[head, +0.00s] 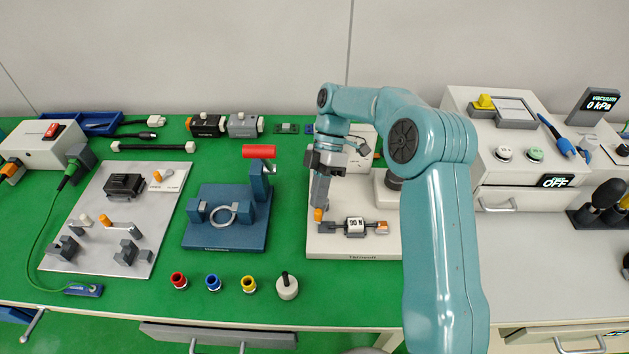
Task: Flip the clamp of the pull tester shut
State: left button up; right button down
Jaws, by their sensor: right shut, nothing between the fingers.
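The pull tester (352,252) is a pale base plate at the middle of the green bench, with a small dark-framed display block (354,226). An orange-tipped clamp lever (318,214) shows at its left side. A second orange part (382,227) is at the right end of the block. My right gripper (319,203) points down over the left of the tester, its fingers shut and empty, with the tips at or just above the orange tip. Contact cannot be told. My arm hides part of the tester's back and right. My left gripper is not in view.
A blue press (226,237) with a red handle (258,151) stands left of the tester. A metal fixture plate (92,228) lies farther left. Several small coloured parts, such as a blue one (213,283), stand in front. A white cabinet (528,167) stands at the right.

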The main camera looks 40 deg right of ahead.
jog(key=shift+d, duration=0.15)
jog(key=shift+w+d+p, duration=0.35)
jog(key=shift+d+p, duration=0.15)
jog(key=shift+d, duration=0.1)
notch_tip(320, 180, up, 20)
jog(key=p, duration=0.5)
dwell(0.6)
